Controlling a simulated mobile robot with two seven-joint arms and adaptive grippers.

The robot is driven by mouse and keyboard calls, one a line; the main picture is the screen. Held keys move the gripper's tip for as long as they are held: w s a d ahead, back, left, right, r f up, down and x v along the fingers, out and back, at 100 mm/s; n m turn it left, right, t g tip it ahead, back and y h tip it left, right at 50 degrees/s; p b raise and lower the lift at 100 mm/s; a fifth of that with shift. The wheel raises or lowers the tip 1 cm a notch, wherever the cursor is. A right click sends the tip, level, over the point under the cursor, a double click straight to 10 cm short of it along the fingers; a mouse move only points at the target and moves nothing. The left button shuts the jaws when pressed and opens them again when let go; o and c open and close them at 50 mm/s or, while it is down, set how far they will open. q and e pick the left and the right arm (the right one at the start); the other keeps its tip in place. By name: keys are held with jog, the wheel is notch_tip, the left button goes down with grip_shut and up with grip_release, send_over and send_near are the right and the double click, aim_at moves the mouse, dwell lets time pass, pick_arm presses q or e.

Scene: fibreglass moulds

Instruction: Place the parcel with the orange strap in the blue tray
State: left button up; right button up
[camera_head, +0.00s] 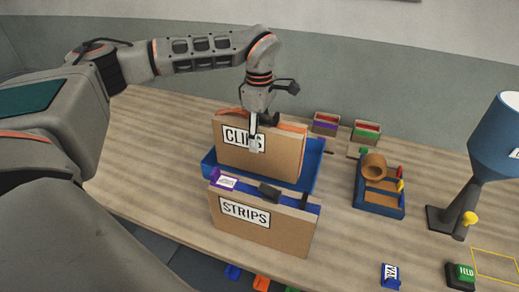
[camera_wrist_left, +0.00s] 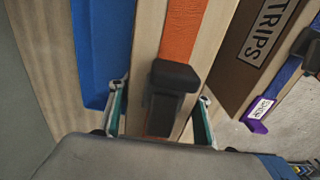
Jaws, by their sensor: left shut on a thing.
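The parcel with the orange strap is a brown box labelled CLIPS (camera_head: 280,156). In the left wrist view its orange strap (camera_wrist_left: 184,28) and a black block (camera_wrist_left: 174,77) run along its top. My left gripper (camera_head: 254,143) comes down on it from above and is shut on it, one finger on each side. The blue tray (camera_head: 317,160) shows behind and beside the box in the head view, and to its left in the wrist view (camera_wrist_left: 98,45). The box overlaps the tray in the picture; I cannot tell whether its base touches anything. My right gripper is out of view.
A second box labelled STRIPS (camera_head: 258,232), with a blue strap and purple tag (camera_head: 224,181), stands close in front. A blue rack (camera_head: 379,209) with a brown cup, two small bins (camera_head: 367,132) and a blue lamp (camera_head: 497,138) stand to the right. The table at left is clear.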

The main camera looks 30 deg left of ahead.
aim_at(260, 150)
pick_arm(q)
jog(key=shift+w+f, duration=0.1)
jog(key=shift+f, duration=2.65)
jog(key=o, duration=1.6)
notch_tip(260, 150, up, 12)
jog(key=shift+r, duration=0.1)
